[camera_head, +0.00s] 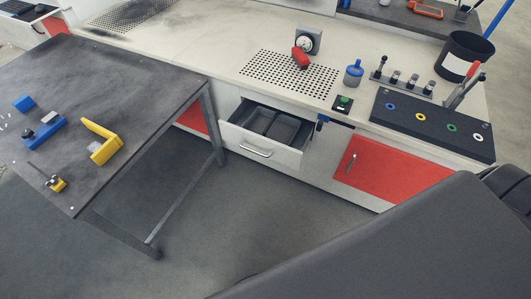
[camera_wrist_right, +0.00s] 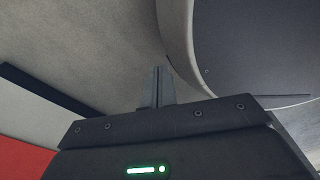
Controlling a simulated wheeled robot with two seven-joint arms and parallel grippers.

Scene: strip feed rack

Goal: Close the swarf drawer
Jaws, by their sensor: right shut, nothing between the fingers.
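The swarf drawer (camera_head: 262,140) is pulled open from the front of the white bench in the head view. It has a white front, a pale bar handle (camera_head: 256,152) and a dark inside with grey bins. No gripper shows near it in the head view. My right gripper (camera_wrist_right: 158,72) shows in the right wrist view with its fingers together and nothing between them. The drawer is not seen in the right wrist view. My left gripper is not in view.
A red cupboard door (camera_head: 390,175) is right of the drawer. A dark table (camera_head: 130,75) with blue and yellow parts stands at the left, its leg near the drawer. The bench top (camera_head: 215,50) holds a black bin (camera_head: 464,57) and tools. Floor before the drawer is clear.

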